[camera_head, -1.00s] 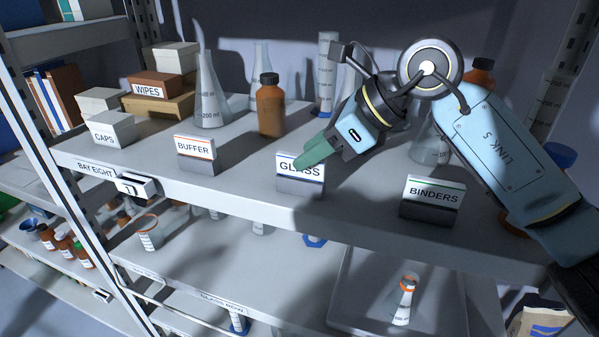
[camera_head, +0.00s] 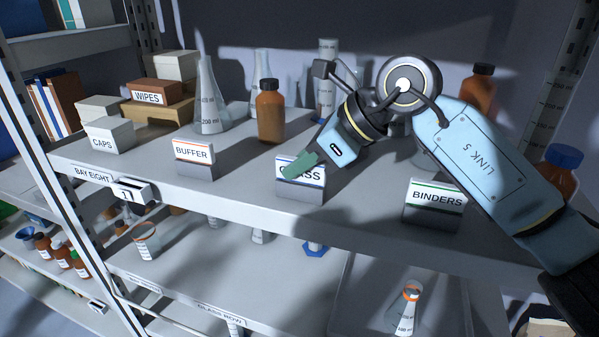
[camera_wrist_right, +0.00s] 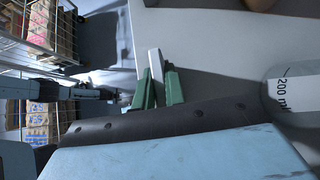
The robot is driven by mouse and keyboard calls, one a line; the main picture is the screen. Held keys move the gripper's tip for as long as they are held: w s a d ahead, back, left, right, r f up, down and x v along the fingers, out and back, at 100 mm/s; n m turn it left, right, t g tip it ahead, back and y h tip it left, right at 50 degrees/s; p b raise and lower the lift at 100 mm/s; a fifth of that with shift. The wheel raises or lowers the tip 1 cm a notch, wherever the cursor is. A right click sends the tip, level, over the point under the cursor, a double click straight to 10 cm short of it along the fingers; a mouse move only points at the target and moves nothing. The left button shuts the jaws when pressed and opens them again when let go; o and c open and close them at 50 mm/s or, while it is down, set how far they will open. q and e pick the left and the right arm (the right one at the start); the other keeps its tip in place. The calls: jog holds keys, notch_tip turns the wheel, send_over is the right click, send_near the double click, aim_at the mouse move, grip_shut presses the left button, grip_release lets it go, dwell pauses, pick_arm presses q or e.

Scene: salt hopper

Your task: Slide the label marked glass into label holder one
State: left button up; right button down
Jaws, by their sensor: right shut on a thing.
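The label marked GLASS (camera_head: 314,172) is a white card standing in a grey block (camera_head: 300,193) on the shelf's front part. My right gripper (camera_head: 300,166) has its green fingers shut on this label, covering part of its text. In the right wrist view the card's pale edge (camera_wrist_right: 156,68) shows between the green fingers (camera_wrist_right: 158,88). A small white and dark holder with a 1-like mark (camera_head: 133,191) sits on the shelf's front edge, right of the BAY EIGHT strip (camera_head: 92,174). A distant bluish arm, probably my left, shows in the right wrist view; its gripper is unclear.
BUFFER (camera_head: 194,152) and BINDERS (camera_head: 436,196) labels stand in blocks on either side. Behind are a brown bottle (camera_head: 270,112), a flask (camera_head: 208,100) and boxes (camera_head: 108,137). The shelf front between the BUFFER block and the holder is clear.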

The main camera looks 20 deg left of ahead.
jog(key=shift+r, duration=0.15)
dwell(0.5)
jog(key=shift+r+p, duration=1.4)
jog(key=shift+r, duration=1.25)
jog(key=shift+s+f, duration=0.1)
